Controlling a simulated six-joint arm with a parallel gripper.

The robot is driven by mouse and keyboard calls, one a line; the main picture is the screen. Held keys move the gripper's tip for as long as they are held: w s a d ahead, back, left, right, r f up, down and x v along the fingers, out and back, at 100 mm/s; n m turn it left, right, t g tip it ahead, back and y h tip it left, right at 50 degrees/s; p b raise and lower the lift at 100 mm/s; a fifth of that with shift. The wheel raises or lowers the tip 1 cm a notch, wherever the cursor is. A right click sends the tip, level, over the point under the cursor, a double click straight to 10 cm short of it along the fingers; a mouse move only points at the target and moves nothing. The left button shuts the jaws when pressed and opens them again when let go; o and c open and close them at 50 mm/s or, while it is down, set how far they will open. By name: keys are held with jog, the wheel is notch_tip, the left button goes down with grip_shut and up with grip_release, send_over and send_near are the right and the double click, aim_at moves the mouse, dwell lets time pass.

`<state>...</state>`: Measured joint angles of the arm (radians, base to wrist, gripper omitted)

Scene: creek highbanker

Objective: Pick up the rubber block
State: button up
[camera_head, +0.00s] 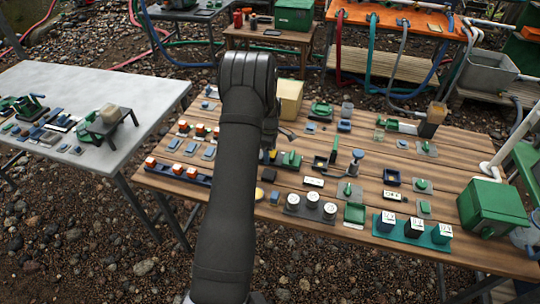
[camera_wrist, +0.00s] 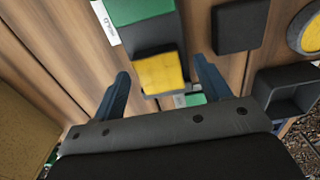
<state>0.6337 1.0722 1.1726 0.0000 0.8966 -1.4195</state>
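A flat, square black block (camera_wrist: 240,25) lies on the wooden table in the wrist view; it looks like the rubber block, though I cannot be sure of its material. In the head view a small dark block (camera_head: 269,174) just right of my forearm appears to be the same one. My gripper (camera_wrist: 163,78) is open. Its two blue-grey fingers stand either side of a yellow-faced block (camera_wrist: 160,72) with a dark body, and I cannot tell whether they touch it. The black block is outside the fingers, beyond the right one. In the head view my arm hides the fingertips.
A green-and-grey piece (camera_wrist: 145,12) adjoins the yellow-faced block. A dark open tray (camera_wrist: 262,92) and a round yellow-topped piece (camera_wrist: 305,35) are at right. The wooden table (camera_head: 330,232) is crowded with small parts; a green box (camera_head: 492,208) stands at its right end.

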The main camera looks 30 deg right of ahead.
aim_at(273, 154)
jog(key=c, duration=1)
jog(key=shift+o, duration=0.2)
jog(key=shift+r, duration=0.55)
jog(key=r, duration=0.2)
jog(key=s+r, duration=0.1)
jog(key=shift+d+r, duration=0.3)
jog(key=shift+r, duration=0.1)
jog(key=s+d+r, duration=0.4)
jog(key=s+r, duration=0.2)
jog(key=s, duration=0.3)
jog(key=shift+s, duration=0.35)
